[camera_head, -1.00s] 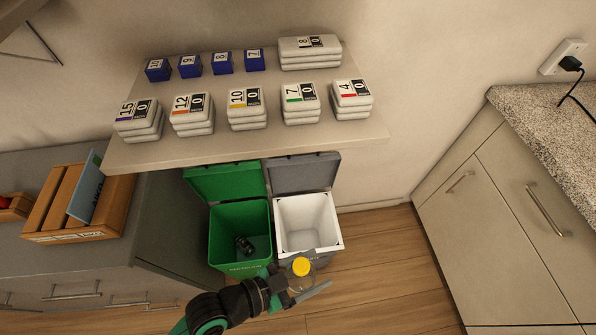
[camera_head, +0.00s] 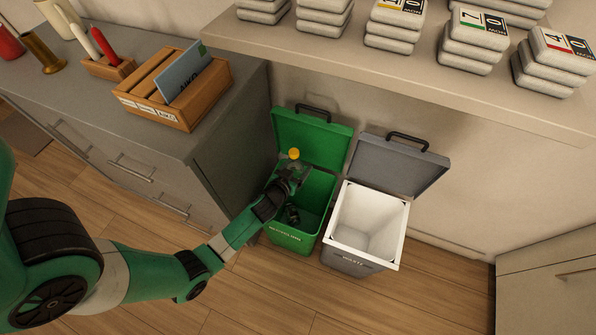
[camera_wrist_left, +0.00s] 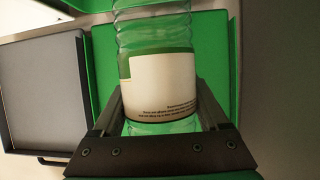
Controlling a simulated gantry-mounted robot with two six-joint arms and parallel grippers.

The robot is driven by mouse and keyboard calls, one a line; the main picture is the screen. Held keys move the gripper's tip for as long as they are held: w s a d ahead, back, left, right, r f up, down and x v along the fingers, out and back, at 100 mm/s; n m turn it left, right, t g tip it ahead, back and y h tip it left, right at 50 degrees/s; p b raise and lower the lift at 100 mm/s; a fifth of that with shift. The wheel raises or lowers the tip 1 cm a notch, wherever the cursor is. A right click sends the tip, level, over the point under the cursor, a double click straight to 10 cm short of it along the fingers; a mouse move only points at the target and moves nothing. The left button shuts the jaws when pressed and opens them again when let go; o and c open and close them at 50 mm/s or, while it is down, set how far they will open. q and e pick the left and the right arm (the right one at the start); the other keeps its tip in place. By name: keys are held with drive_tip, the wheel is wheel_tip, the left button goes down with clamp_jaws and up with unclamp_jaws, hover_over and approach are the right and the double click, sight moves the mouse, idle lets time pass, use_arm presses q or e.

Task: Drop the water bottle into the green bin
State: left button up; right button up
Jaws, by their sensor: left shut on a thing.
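The water bottle (camera_wrist_left: 160,85) is clear with a white label and sits between the fingers of my left gripper (camera_wrist_left: 165,110) in the left wrist view. In the head view its yellow cap (camera_head: 294,154) shows above my left gripper (camera_head: 292,174), which is shut on it. The gripper and bottle are over the green bin (camera_head: 298,238), at its opening near the raised green lid (camera_head: 312,137). The bin is labelled for recycling, and a dark object (camera_head: 292,214) lies inside it. Most of the bottle is hidden in the head view. My right gripper is not in view.
A grey waste bin (camera_head: 365,235) with a white liner and raised lid stands right of the green bin. A grey cabinet (camera_head: 230,165) is close on the left. Wooden floor is clear in front.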

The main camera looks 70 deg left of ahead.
use_arm(q)
drive_tip(key=shift+f+b, duration=2.6)
drive_tip(key=shift+f, duration=0.5)
drive_tip(key=o, duration=1.2)
drive_tip(key=shift+s+r, duration=0.1)
drive_tip(key=p+v, duration=0.3)
drive_tip(key=v, duration=0.8)
drive_tip(key=shift+d, duration=0.2)
drive_tip(key=shift+s+r, duration=0.1)
drive_tip(key=shift+s, duration=0.05)
